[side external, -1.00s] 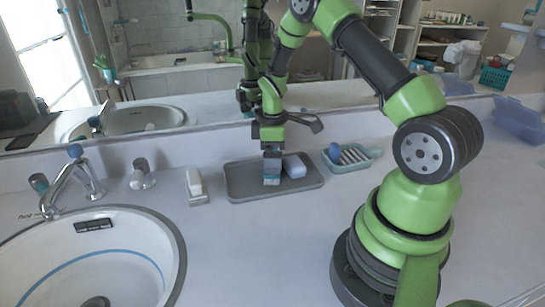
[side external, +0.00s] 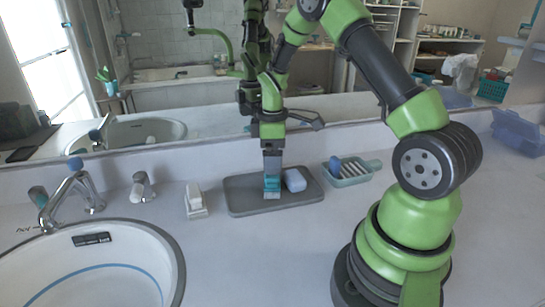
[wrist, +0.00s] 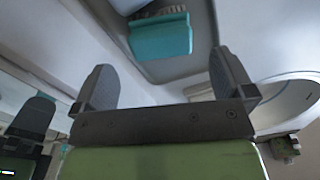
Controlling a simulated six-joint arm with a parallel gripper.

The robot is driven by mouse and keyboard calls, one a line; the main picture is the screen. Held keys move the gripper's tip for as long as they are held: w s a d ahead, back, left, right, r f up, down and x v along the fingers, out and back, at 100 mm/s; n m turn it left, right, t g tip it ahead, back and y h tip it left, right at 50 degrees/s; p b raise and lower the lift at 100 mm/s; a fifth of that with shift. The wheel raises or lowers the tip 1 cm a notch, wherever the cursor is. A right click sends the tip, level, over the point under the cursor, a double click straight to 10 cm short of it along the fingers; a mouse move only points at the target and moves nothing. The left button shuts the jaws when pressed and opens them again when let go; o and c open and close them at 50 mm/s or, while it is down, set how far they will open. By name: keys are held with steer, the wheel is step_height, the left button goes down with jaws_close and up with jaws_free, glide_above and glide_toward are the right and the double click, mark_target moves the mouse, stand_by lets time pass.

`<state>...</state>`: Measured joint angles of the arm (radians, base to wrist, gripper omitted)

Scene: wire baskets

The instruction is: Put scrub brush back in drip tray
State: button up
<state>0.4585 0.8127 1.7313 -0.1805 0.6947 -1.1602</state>
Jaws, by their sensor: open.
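The scrub brush (side external: 271,184), a teal block with pale bristles, stands in the grey drip tray (side external: 250,207). It also shows in the wrist view (wrist: 161,38), past the fingertips, with its teal side facing me. My gripper (side external: 272,172) is upright just above the brush in the side view. In the wrist view my gripper (wrist: 165,80) has its fingers wide apart with nothing between them, and the brush appears clear of them. A pale lavender block (side external: 295,180) lies in the tray, right of the brush.
A green ribbed dish (side external: 353,172) with a blue item stands right of the tray. A white block on a small holder (side external: 196,202) stands left of it. The sink (side external: 90,270) and faucet are further left. The mirror wall rises behind. The counter in front is clear.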

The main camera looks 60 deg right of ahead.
steer(key=shift+r, duration=0.5)
steer(key=shift+r, duration=0.1)
step_height(320, 180, up, 10)
stand_by(0.4)
steer(key=s+a+r+m+t, duration=0.2)
steer(key=s+a+r+m, duration=0.1)
steer(key=a+r, duration=0.4)
steer(key=s+a+r+m+t+y, duration=0.1)
steer(key=s+a+r+m+t, duration=0.1)
steer(key=s+a, duration=0.3)
steer(key=s+a+r+m+t+y, duration=0.1)
steer(key=s+a+r+m+t, duration=0.1)
steer(key=s+a+m, duration=0.3)
steer(key=s+t, duration=0.1)
steer(key=s, duration=0.2)
steer(key=shift+a, duration=0.4)
